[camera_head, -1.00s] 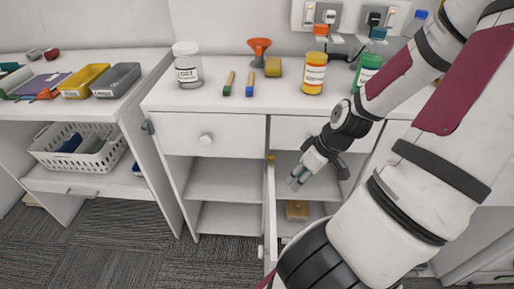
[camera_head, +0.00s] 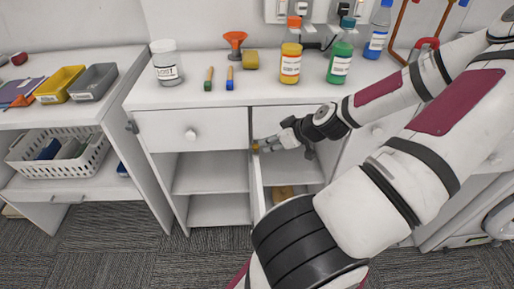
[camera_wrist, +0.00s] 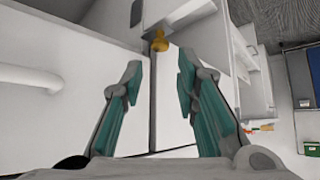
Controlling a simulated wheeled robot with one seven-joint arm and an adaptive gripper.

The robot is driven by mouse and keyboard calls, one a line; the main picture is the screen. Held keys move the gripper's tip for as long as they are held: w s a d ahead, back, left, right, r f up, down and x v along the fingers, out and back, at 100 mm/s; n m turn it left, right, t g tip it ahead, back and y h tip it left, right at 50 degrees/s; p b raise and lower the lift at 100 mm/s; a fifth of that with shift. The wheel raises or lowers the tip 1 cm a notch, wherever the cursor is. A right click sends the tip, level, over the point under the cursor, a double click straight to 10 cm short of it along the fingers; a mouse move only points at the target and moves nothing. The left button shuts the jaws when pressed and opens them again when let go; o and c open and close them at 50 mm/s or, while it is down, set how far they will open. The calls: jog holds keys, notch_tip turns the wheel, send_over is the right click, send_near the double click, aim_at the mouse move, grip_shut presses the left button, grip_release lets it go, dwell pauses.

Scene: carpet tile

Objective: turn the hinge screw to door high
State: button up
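The hinge screw (camera_head: 256,148) is a small yellow-gold piece at the top of the open cabinet door (camera_head: 258,188), which I see nearly edge-on. In the wrist view the screw (camera_wrist: 159,42) shows just beyond and between my fingertips, close to the top of a dark vertical gap. My gripper (camera_head: 266,144) reaches in from the right, beside the screw below the drawer front. In the wrist view my gripper (camera_wrist: 160,63) is open, with its two teal-padded fingers apart and nothing between them. I cannot tell whether a fingertip touches the screw.
A tan block (camera_head: 283,192) lies on the shelf behind the door. A white basket (camera_head: 66,165) sits on the left unit.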

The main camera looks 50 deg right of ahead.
aim_at(256, 146)
jog(key=b+x, duration=0.1)
jog(key=x, duration=0.6)
jog(key=shift+w+f+b, duration=0.1)
jog(key=shift+b, duration=0.3)
jog(key=shift+c, duration=0.4)
grip_shut()
